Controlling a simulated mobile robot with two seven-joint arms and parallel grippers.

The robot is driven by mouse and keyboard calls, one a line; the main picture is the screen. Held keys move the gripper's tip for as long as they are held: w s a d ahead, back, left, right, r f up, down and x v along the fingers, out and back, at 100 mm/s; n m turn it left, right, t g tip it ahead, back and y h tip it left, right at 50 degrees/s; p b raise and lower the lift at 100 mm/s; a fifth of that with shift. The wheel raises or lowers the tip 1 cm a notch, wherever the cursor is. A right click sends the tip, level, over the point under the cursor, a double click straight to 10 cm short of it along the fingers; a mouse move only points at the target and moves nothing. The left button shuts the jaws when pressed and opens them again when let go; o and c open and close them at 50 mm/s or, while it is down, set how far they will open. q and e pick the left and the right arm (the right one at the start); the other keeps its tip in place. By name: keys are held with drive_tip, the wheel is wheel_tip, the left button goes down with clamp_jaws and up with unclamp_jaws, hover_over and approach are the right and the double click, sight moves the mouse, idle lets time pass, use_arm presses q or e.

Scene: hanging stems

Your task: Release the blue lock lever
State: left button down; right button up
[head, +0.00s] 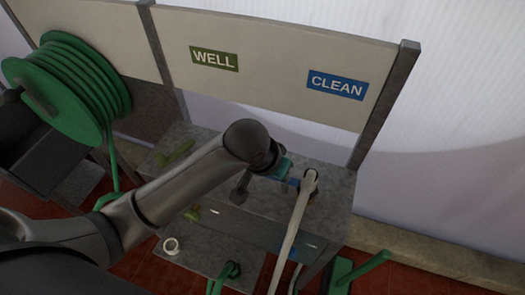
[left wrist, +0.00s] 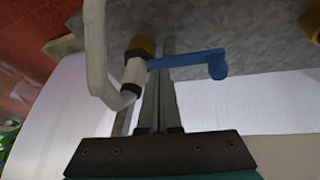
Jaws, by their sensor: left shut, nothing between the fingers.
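The blue lock lever (left wrist: 190,59) runs sideways in the left wrist view, from beside a brass-and-white hose fitting (left wrist: 138,60) to a rounded knob at its right end. In the head view only a small bit of blue (head: 293,182) shows beside my arm. My left gripper (left wrist: 168,44) is shut and empty. In the head view my left arm's end hides the fingers. My right gripper is in neither view.
A white hose (head: 291,232) bends down from the grey bench (head: 325,205). Behind stands a panel with WELL (head: 214,59) and CLEAN (head: 337,86) signs. A green hose reel (head: 67,88) is at left.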

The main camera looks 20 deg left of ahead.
use_arm(q)
drive_tip(key=w+a+r+n+y, duration=0.2)
drive_tip(key=w+a+r, duration=0.4)
drive_tip(key=r, duration=0.1)
drive_tip(key=shift+w+a+r, duration=0.15)
drive_tip(key=shift+w+a, duration=0.1)
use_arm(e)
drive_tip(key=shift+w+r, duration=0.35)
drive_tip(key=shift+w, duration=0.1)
use_arm(q)
wheel_tip(320, 180, down, 10)
drive_tip(key=shift+s+r, duration=0.25)
drive_tip(key=shift+s, duration=0.15)
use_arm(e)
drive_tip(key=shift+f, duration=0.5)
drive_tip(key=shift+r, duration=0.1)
